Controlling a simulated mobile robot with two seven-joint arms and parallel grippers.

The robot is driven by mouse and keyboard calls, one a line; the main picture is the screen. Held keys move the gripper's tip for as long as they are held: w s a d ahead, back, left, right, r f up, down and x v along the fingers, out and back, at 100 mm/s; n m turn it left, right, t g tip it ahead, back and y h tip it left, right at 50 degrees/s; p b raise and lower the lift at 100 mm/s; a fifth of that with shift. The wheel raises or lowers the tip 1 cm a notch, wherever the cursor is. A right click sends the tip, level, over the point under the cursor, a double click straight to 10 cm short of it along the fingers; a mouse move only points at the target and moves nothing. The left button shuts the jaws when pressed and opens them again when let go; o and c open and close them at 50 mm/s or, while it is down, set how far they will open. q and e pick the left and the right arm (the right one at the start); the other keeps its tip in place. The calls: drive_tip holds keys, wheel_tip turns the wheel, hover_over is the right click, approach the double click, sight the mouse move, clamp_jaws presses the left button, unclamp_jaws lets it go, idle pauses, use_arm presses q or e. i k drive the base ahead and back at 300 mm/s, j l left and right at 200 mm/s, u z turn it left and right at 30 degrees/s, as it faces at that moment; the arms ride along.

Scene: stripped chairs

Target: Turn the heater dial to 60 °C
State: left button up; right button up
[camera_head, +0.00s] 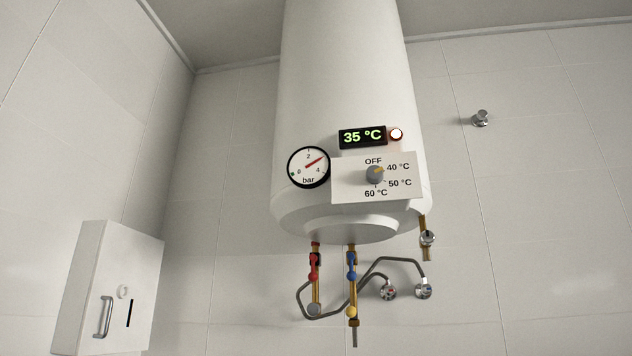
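The heater (345,80) is a tall white cylinder on the tiled wall. Its grey dial (375,175) sits on a white panel (350,188) low on the front. The panel is marked OFF, 40 °C, 50 °C and 60 °C, with 60 °C at the bottom. The dial's yellow pointer (379,170) points up and right, towards the 40 °C mark. A black display (362,137) above the panel reads 35 °C in green, and a lamp (396,134) beside it glows. Neither of my grippers is in view.
A round pressure gauge (308,167) is left of the panel. Below hang pipes with a red valve (314,266) and a blue valve (352,266). A white cabinet (140,270) with a handle is at lower left. A metal hook or knob (481,118) is on the right wall.

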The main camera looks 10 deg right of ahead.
sight(374, 172)
drive_tip(key=i+l+u, duration=0.1)
drive_tip(key=u, duration=0.3)
drive_tip(key=l+u, duration=0.45)
drive_tip(key=i+l+u, duration=0.1)
drive_tip(key=u, duration=0.3)
drive_tip(key=k+l+u, duration=0.1)
drive_tip(key=l+u, duration=0.35)
drive_tip(key=l, duration=0.65)
